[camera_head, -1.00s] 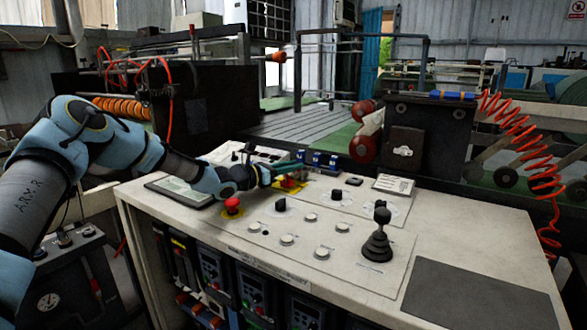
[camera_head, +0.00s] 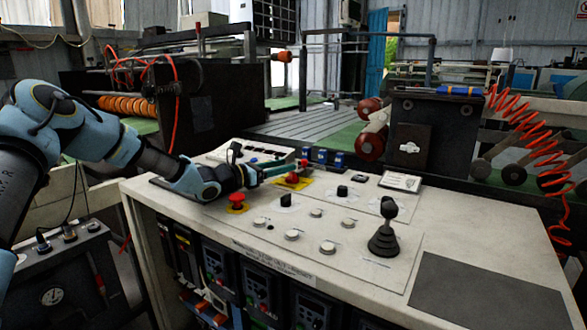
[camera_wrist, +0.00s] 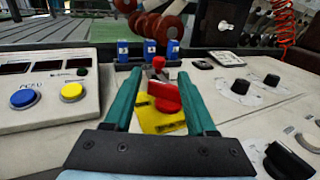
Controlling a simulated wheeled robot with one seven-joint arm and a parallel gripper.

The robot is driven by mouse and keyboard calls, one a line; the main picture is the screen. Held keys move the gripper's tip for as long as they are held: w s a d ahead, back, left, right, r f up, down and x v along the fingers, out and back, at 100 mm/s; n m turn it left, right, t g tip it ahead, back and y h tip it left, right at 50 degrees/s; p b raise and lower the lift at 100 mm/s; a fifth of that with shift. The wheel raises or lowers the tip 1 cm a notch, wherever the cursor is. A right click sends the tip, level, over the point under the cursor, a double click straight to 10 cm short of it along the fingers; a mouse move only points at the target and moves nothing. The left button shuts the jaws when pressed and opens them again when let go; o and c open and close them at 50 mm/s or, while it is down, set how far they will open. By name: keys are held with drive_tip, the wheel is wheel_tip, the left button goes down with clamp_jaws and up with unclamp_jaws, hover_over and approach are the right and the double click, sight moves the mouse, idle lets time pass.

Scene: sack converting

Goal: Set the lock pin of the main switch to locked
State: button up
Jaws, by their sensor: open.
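The main switch is a red rotary handle (camera_wrist: 165,96) on a yellow plate (camera_wrist: 152,122), and in the head view the red handle (camera_head: 293,178) sits near the back of the console. A small red knob (camera_wrist: 158,63), perhaps the lock pin, stands just behind the handle. My gripper (camera_wrist: 155,72) is open, with one green finger on each side of the switch. No contact with handle or pin is visible. In the head view my gripper (camera_head: 294,168) reaches across from the left, low over the console, and partly hides the switch.
Several blue padlock-like blocks (camera_wrist: 149,48) stand behind the switch. A red mushroom button (camera_head: 237,198), black knobs (camera_head: 342,191) and a joystick (camera_head: 384,238) are on the console (camera_head: 460,225). Blue (camera_wrist: 24,96) and yellow (camera_wrist: 72,91) buttons lie left of my gripper.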

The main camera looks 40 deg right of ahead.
drive_tip(key=a, duration=0.3)
drive_tip(key=a+b, duration=0.1)
drive_tip(key=a, duration=0.1)
drive_tip(key=shift+w+a, duration=0.1)
drive_tip(key=shift+w, duration=0.25)
drive_tip(key=shift+r, duration=0.1)
